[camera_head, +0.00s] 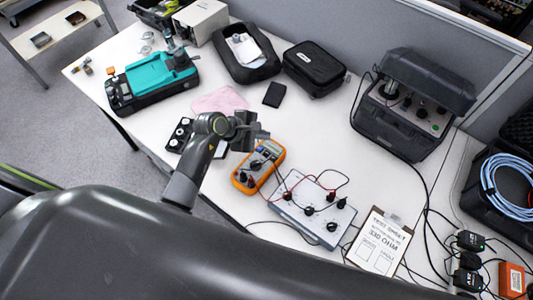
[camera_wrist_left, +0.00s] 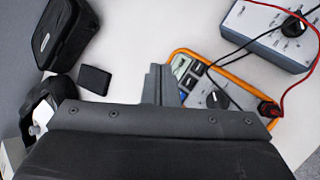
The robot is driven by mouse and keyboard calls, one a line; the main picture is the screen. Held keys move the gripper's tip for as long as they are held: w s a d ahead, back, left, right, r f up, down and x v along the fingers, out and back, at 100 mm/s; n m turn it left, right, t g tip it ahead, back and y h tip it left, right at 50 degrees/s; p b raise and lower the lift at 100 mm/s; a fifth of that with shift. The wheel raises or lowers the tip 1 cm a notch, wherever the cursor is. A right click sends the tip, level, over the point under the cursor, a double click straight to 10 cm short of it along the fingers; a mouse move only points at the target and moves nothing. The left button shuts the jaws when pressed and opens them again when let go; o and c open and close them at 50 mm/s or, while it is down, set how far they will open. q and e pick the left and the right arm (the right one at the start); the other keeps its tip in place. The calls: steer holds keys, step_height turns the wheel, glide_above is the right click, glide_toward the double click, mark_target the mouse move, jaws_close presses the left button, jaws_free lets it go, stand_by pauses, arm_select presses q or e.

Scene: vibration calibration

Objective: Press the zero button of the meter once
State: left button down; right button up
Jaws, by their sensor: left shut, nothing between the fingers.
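The meter (camera_head: 249,184) is a handheld unit with an orange case, a dial and leads, lying on the white table. Which key is the zero button cannot be read. My left gripper (camera_head: 263,134) is shut and empty, at the upper end of the meter in the head view. Its closed fingers (camera_wrist_left: 160,72) hide part of the meter's near side in the wrist view. Whether they touch it is unclear. My right gripper is not in view.
A grey-white control box (camera_head: 312,208) with knobs and leads stands right of the meter, and a clipboard (camera_head: 380,241) lies beyond it. Cables run at right.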

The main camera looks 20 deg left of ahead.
mark_target(266, 153)
arm_select(q)
step_height(266, 153, down, 7)
steer(key=b, duration=0.5)
steer(key=shift+f, duration=0.15)
stand_by(1.6)
steer(key=shift+f+b, duration=0.4)
steer(key=shift+b, duration=0.2)
steer(key=shift+f+b, duration=0.4)
stand_by(0.3)
steer(key=shift+r, duration=0.1)
steer(key=shift+r+p, duration=0.7)
steer(key=shift+r, duration=0.05)
